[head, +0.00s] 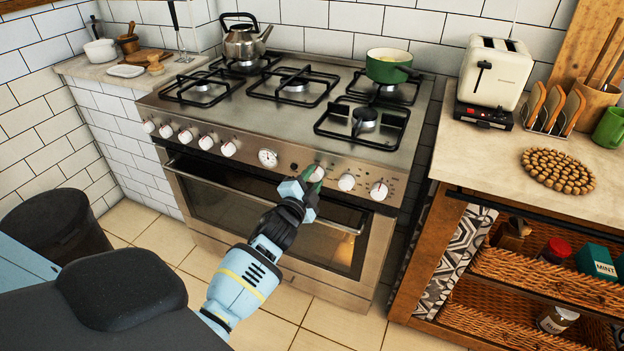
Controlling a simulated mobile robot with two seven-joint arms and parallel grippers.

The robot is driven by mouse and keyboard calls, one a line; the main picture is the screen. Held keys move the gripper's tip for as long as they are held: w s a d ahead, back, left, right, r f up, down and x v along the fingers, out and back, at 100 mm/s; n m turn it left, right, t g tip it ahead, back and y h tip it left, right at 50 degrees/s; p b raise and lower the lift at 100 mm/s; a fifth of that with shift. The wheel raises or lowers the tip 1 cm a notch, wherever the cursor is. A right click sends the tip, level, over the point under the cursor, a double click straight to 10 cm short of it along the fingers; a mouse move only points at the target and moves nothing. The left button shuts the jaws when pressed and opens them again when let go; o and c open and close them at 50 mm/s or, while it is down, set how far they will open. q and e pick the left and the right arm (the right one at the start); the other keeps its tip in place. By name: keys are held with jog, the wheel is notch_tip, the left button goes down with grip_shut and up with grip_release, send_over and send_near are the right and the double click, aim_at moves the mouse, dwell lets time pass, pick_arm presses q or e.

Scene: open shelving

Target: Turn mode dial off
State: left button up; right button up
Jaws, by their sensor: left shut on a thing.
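The stove (340,142) has a row of dials along its front panel. My left gripper (306,177) reaches up from below to the panel and is shut on a dial (317,173), just right of the round clock (268,158). The fingers hide part of this dial, so its pointer cannot be read. Two more white dials, one next to it (347,182) and one at the right end (379,190), are clear of the gripper. The oven window (215,193) glows warm inside. My right gripper is not in view.
The oven handle (200,175) runs below the dials, close to my left gripper. A green pot (389,66) and a kettle (243,42) stand on the hob. A counter with a toaster (492,75) is at the right. The tiled floor in front is clear.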

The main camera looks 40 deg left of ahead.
pick_arm(q)
jog(key=shift+n, duration=0.4)
jog(key=o, duration=1)
jog(key=shift+s+d, duration=0.15)
jog(key=shift+s, duration=0.4)
jog(key=v, duration=0.6)
jog(key=shift+s+p, duration=0.35)
